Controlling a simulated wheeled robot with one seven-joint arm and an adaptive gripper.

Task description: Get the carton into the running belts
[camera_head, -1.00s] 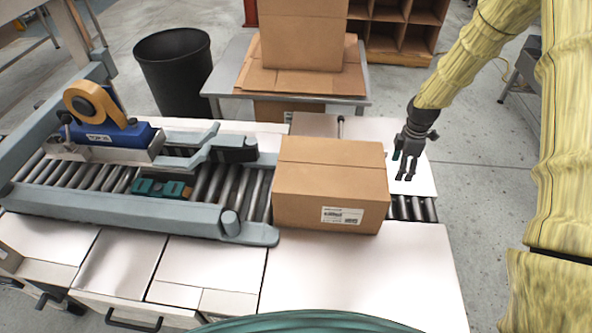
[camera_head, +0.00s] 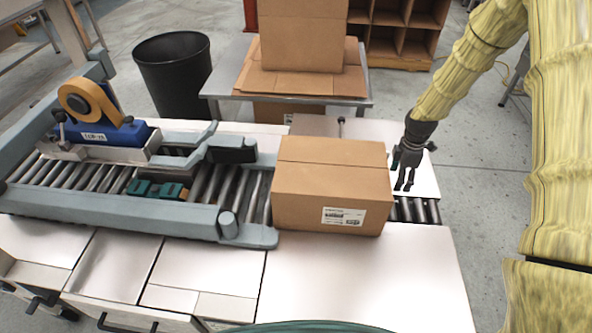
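The brown cardboard carton (camera_head: 325,180) sits on the roller conveyor (camera_head: 420,210), with a white label on its front. Its left end is at the mouth of the taping machine (camera_head: 120,215), which has grey side rails. Dark belt parts (camera_head: 232,151) of the machine show just left of the carton. My gripper (camera_head: 405,187) points down behind the carton's right end, with its dark fingers close to that end. I cannot tell whether they touch it. The fingers look slightly apart with nothing between them.
A blue tape head with a roll of tan tape (camera_head: 88,105) stands over the machine. A black bin (camera_head: 174,72) is behind it. A grey table (camera_head: 222,85) with stacked cardboard stands behind the conveyor. The white worktop (camera_head: 365,280) in front is clear.

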